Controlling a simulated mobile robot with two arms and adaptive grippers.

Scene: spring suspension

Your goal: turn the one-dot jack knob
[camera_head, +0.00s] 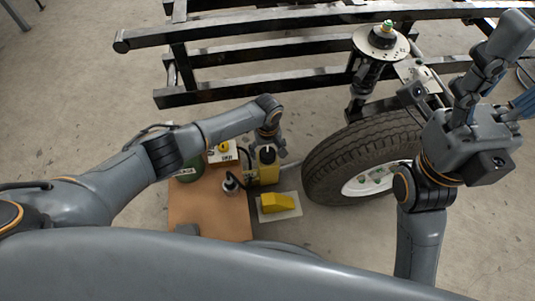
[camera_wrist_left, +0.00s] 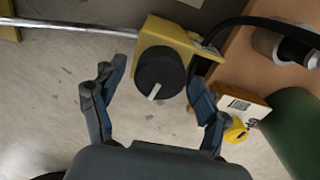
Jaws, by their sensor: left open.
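A yellow jack block (camera_head: 264,172) with a black round knob (camera_head: 267,154) stands left of the tire. In the left wrist view the knob (camera_wrist_left: 160,74) faces the camera and bears a white pointer line on the yellow block (camera_wrist_left: 190,48). No dot marking can be made out. My left gripper (camera_head: 268,138) is at the knob in the head view. In the wrist view the left gripper (camera_wrist_left: 155,98) is open, with one finger on each side of the knob and a clear gap on the left. My right gripper (camera_head: 490,65) is raised at the upper right, away from the jack.
A brown board (camera_head: 205,215) holds a white box (camera_head: 218,155) with a yellow button and a black cable. A yellow wedge (camera_head: 278,202) lies in front.

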